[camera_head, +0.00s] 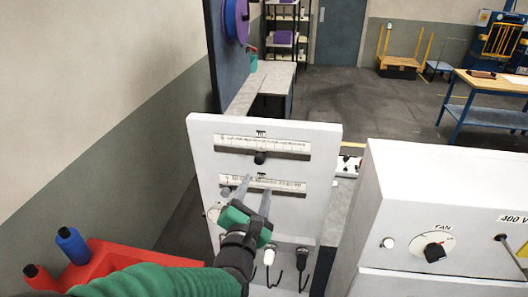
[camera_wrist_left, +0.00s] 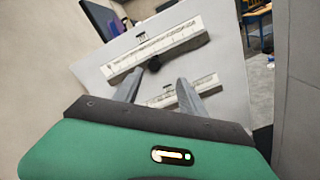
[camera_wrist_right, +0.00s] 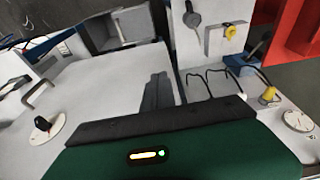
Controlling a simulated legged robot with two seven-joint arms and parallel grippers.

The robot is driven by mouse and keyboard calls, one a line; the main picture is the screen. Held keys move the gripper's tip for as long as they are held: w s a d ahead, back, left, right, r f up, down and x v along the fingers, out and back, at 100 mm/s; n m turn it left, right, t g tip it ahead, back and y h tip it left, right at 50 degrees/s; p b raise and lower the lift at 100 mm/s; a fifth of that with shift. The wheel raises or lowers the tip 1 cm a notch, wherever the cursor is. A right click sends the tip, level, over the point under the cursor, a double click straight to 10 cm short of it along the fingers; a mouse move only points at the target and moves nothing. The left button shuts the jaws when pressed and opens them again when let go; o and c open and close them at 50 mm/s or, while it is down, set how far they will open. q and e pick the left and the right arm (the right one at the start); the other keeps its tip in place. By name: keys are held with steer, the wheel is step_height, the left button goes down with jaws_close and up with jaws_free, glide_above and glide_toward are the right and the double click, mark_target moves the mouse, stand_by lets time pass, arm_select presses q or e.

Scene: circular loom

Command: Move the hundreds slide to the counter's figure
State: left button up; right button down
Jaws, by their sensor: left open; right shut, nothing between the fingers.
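A white upright panel (camera_head: 200,150) carries two horizontal slide scales. The upper scale (camera_head: 235,142) has a dark knob (camera_head: 260,157) below its middle. The lower scale (camera_head: 290,185) is partly covered by my left gripper (camera_head: 255,187). The labels are too small to read, so I cannot tell which is the hundreds slide; no counter figure is legible. In the left wrist view my left gripper (camera_wrist_left: 160,82) is open and empty, its fingers pointing at the panel. The upper knob (camera_wrist_left: 154,64) shows between the fingertips. My right gripper (camera_wrist_right: 158,92) is shut and empty over a pale surface.
A cabinet with a FAN dial (camera_head: 434,250) stands at the right, close to the panel. A red bin (camera_head: 110,260) with spools is at the lower left. Hooks (camera_head: 274,278) hang below the panel. In the right wrist view wire hooks (camera_wrist_right: 215,84) lie near the right gripper.

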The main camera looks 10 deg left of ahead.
mark_target(259, 164)
arm_select(q)
steer(key=w+p, duration=0.1)
steer(key=w, duration=0.2)
steer(key=w+a+p, duration=0.1)
steer(key=w+p, duration=0.1)
steer(key=w, duration=0.2)
steer(key=w+a+p, duration=0.1)
steer(key=w, duration=0.3)
steer(key=shift+f, duration=0.1)
steer(key=shift+w+d, duration=0.1)
steer(key=shift+d, duration=0.8)
steer(key=shift+c, duration=1.7)
steer(key=shift+a, duration=0.15)
steer(key=shift+c, duration=1.3)
steer(key=shift+a, duration=0.35)
jaws_close()
steer(key=shift+a+f, duration=0.1)
steer(key=shift+a, duration=0.05)
arm_select(e)
steer(key=r, duration=0.1)
steer(key=a+r, duration=0.1)
steer(key=r, duration=0.3)
steer(key=shift+a+r, duration=0.25)
steer(key=shift+a, duration=0.1)
arm_select(q)
steer(key=shift+d, duration=0.3)
arm_select(e)
steer(key=shift+d, duration=0.25)
arm_select(q)
steer(key=shift+f, duration=0.15)
